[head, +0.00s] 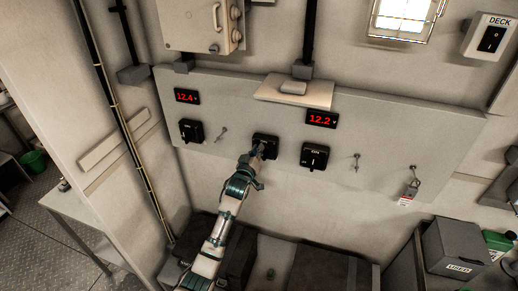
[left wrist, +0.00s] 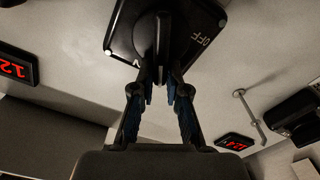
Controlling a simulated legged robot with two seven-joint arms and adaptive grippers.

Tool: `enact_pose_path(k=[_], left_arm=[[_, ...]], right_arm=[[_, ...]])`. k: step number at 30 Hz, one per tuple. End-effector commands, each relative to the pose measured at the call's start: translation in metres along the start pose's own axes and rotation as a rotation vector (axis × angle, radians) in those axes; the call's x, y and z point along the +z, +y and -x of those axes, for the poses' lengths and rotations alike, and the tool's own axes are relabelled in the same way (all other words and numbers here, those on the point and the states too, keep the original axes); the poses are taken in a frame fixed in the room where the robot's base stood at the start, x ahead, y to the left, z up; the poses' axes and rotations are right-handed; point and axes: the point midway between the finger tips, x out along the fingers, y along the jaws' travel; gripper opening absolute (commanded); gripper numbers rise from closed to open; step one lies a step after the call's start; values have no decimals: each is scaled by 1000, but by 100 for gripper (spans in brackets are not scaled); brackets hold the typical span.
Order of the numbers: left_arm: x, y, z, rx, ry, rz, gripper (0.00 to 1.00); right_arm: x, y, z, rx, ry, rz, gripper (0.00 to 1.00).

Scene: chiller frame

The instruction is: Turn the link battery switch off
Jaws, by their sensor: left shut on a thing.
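A grey panel carries three black rotary switches in the head view: a left one (head: 191,131), a middle one (head: 264,140) and a right one (head: 315,156). Their labels are too small to read. My left gripper (head: 258,152) is at the middle switch and partly hides it. In the left wrist view the gripper (left wrist: 161,80) is shut on the knob (left wrist: 161,35) of this black switch (left wrist: 123,32). An OFF mark shows to the right of the knob, which stands about upright in this view. My right gripper is not in view.
Red displays read about 12.4 (head: 187,96) and 12.2 (head: 321,119). A tagged padlock (head: 411,190) hangs at the right. Dark boxes (head: 310,265) stand below the panel. A DECK switch (head: 490,38) is at upper right.

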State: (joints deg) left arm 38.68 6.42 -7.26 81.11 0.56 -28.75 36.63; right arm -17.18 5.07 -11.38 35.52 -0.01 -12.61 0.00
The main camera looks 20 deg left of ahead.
Motion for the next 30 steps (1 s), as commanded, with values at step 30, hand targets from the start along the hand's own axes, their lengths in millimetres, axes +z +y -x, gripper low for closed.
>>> enact_pose_path(k=[30], left_arm=[[20,-25,1,-15,-17,920,0]], right_arm=[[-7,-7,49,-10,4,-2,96]])
